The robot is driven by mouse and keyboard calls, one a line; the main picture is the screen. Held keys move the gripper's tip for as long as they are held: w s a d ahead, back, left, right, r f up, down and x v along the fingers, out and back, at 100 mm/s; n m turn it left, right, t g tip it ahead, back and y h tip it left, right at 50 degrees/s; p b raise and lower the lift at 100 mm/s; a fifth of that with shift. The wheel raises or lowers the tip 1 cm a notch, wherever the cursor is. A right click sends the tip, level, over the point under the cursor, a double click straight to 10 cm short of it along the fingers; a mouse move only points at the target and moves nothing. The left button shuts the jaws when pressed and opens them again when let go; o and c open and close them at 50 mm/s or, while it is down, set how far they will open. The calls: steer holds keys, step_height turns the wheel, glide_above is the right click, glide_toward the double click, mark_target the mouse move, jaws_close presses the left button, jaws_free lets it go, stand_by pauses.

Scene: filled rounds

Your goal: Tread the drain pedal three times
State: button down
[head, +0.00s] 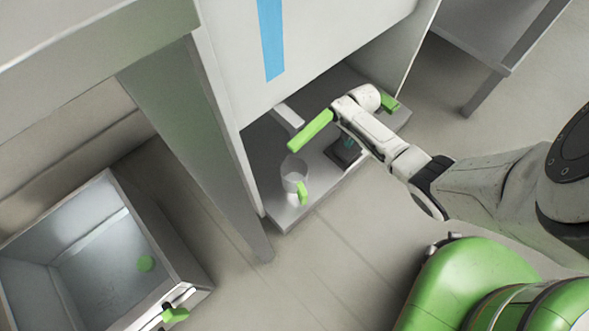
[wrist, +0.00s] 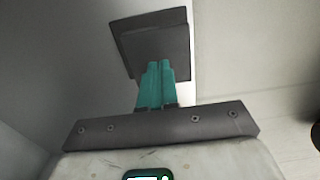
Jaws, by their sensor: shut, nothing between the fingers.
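The drain pedal looks to be the dark square plate (head: 341,158) low in the cabinet opening, on the pale base. The same dark plate shows at the top of the wrist view (wrist: 155,38). My gripper (head: 347,144) points down over it from the right. In the wrist view, the two teal fingers (wrist: 159,66) are together with nothing between them, their tips overlapping the plate's near edge. I cannot tell whether the tips touch the plate or whether it is pressed down.
A grey mug (head: 292,182) with a green handle stands on the base, left of my gripper. A green bar (head: 310,131) lies close to my wrist. Cabinet walls flank the opening.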

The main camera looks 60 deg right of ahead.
steer(key=shift+f+b, duration=0.85)
steer(key=shift+f, duration=0.45)
steer(key=shift+f+b, duration=0.4)
steer(key=shift+f, duration=0.2)
steer(key=shift+r, duration=0.1)
step_height(320, 180, up, 8)
steer(key=p, duration=0.8)
steer(key=shift+f+p, duration=0.25)
steer(key=shift+p, duration=0.1)
steer(key=shift+w, duration=0.1)
